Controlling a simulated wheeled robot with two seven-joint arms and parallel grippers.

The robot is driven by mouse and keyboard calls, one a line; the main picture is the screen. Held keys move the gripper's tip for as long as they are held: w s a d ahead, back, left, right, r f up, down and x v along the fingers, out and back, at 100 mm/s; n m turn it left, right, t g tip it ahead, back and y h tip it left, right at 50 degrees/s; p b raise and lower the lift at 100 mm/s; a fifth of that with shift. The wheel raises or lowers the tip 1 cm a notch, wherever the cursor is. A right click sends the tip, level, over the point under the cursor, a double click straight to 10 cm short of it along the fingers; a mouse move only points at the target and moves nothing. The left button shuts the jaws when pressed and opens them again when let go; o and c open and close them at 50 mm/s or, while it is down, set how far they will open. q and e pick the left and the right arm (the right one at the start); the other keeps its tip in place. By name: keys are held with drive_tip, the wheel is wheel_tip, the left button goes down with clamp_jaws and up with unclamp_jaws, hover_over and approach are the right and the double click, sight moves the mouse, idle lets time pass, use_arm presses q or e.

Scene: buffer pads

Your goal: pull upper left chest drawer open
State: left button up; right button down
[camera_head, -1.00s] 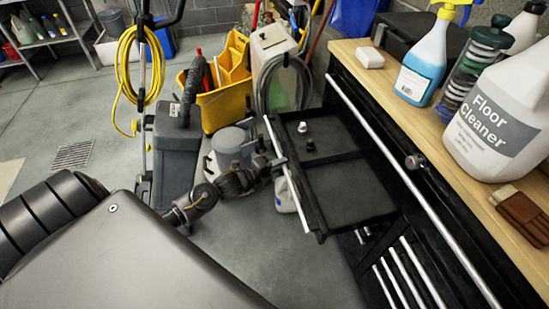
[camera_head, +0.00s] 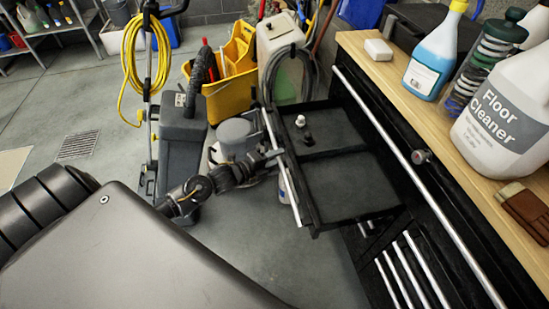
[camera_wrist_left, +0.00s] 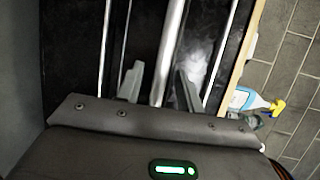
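The upper left chest drawer (camera_head: 352,185) stands pulled out from the black chest (camera_head: 395,165) in the head view. Its silver handle bar (camera_head: 282,172) runs along its front. A small white-capped item and a small black item (camera_head: 303,128) are inside it. My left gripper (camera_head: 276,155) is at the middle of this bar. In the left wrist view its two fingers (camera_wrist_left: 160,82) stand apart on either side of a silver bar (camera_wrist_left: 170,45), with gaps visible beside it. My right gripper is not in view.
The chest's wooden top (camera_head: 405,105) carries a floor cleaner jug (camera_head: 505,120), a blue spray bottle (camera_head: 435,50) and a white block (camera_head: 378,49). A yellow mop bucket (camera_head: 228,100) and a grey floor machine (camera_head: 183,140) stand behind my left arm.

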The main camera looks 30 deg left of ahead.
use_arm(q)
drive_tip(key=v, duration=1)
drive_tip(key=shift+s+a+r, duration=0.15)
drive_tip(key=shift+s, duration=0.15)
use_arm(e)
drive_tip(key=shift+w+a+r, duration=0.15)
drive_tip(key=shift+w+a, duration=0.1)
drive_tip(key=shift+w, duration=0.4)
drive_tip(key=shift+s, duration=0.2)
